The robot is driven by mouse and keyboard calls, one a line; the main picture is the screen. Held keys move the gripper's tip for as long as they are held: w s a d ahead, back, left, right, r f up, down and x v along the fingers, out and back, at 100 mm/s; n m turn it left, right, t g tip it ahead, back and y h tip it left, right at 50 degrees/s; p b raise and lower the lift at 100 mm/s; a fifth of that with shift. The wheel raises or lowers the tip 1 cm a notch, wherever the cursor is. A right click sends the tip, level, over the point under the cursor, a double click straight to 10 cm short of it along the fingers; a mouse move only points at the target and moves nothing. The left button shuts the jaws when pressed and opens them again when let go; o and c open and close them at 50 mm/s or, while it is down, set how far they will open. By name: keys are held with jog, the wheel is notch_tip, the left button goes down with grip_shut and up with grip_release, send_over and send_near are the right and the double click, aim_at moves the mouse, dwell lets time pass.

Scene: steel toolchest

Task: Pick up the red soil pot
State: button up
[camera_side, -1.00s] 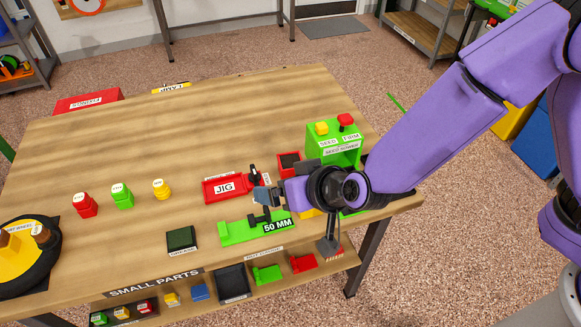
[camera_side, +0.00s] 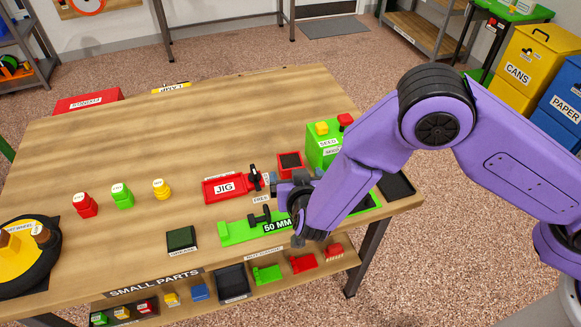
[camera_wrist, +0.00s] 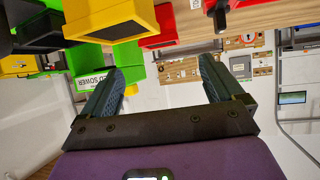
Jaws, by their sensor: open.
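The red soil pot (camera_side: 290,160), a small square pot with dark soil, stands on the bench just left of the green seed sower (camera_side: 323,148). In the wrist view, a red block (camera_wrist: 167,28) at the top, partly behind a yellow box, looks like this pot. My gripper (camera_side: 275,184) is low over the bench, in front of the pot and near the right end of the red jig. Its two fingers are spread with nothing between them in the wrist view (camera_wrist: 160,72). The side view does not show the exact gap to the pot.
The red jig (camera_side: 225,188) with a black clamp lies left of my gripper. The green 50 mm fixture (camera_side: 240,229) lies in front. A yellow box (camera_wrist: 108,20) is close in the wrist view. A black tray (camera_side: 397,186) sits at the right.

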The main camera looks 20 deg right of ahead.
aim_at(291, 161)
jog(key=x, duration=0.9)
jog(key=shift+w+f, duration=0.1)
jog(key=shift+c, duration=0.2)
jog(key=c, duration=1.1)
jog(key=shift+c, duration=0.2)
